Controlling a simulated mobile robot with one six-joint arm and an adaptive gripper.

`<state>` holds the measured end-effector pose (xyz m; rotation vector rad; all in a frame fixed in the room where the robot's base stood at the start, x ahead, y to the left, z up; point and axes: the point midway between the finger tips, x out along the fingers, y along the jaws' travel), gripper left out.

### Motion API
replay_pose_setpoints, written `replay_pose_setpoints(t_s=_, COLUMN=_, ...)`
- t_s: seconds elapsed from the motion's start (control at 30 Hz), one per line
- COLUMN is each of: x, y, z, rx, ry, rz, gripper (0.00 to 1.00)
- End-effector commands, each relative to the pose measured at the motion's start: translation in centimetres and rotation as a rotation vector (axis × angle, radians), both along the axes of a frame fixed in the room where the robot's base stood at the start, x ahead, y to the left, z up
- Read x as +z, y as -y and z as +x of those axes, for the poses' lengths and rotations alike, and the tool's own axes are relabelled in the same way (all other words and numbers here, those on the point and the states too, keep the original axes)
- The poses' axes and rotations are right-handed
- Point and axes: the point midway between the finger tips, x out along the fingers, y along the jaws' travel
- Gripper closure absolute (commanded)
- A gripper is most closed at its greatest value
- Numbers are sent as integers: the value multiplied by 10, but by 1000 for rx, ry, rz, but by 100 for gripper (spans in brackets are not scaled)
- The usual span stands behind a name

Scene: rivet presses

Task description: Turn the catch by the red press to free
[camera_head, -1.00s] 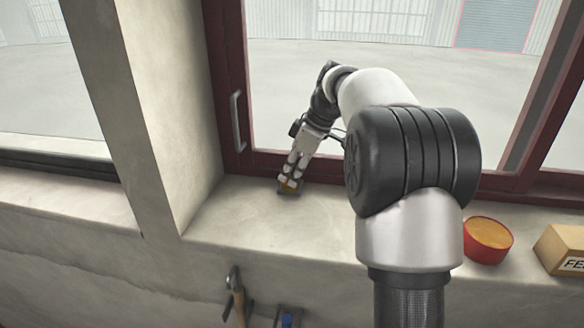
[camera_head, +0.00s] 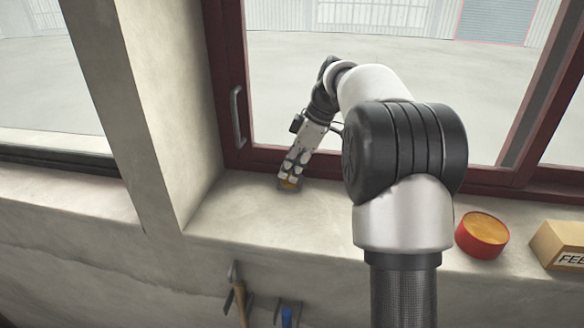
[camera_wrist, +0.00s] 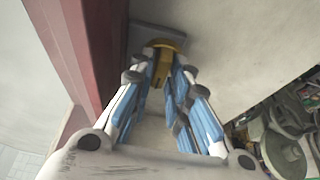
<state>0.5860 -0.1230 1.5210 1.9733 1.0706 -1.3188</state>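A small yellow catch (camera_wrist: 161,68) on a grey plate (camera_wrist: 150,33) sits on the window sill, close to the dark red window frame. In the head view the catch (camera_head: 289,185) is mostly covered by my fingers. My gripper (camera_wrist: 165,58) reaches down to it, with one fingertip on each side and the yellow part between them. The fingers look closed against it, though the exact contact is partly hidden. No red press shows as such. Which mark the catch points at cannot be made out.
A dark red window frame (camera_head: 262,158) with a grey handle (camera_head: 237,117) stands behind the sill (camera_head: 225,215). A red round tin (camera_head: 482,236) and a cardboard box (camera_head: 562,245) stand to the right. A hammer (camera_head: 238,292) hangs below the sill. The sill left of my gripper is clear.

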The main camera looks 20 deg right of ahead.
Motion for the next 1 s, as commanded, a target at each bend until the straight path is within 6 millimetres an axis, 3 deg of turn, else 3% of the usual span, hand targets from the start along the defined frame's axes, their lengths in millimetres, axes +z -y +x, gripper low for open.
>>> replay_pose_setpoints(t_s=0.2, x=0, y=0, z=0, rx=-1, ry=0, rz=1, gripper=68)
replay_pose_setpoints(t_s=0.57, x=4, y=1, z=0, rx=-3, ry=1, rz=0, gripper=68)
replay_pose_setpoints(t_s=0.77, x=33, y=12, z=-6, rx=-4, ry=4, rz=0, gripper=68)
replay_pose_setpoints(t_s=1.0, x=81, y=29, z=-17, rx=-3, ry=4, rz=-1, gripper=68)
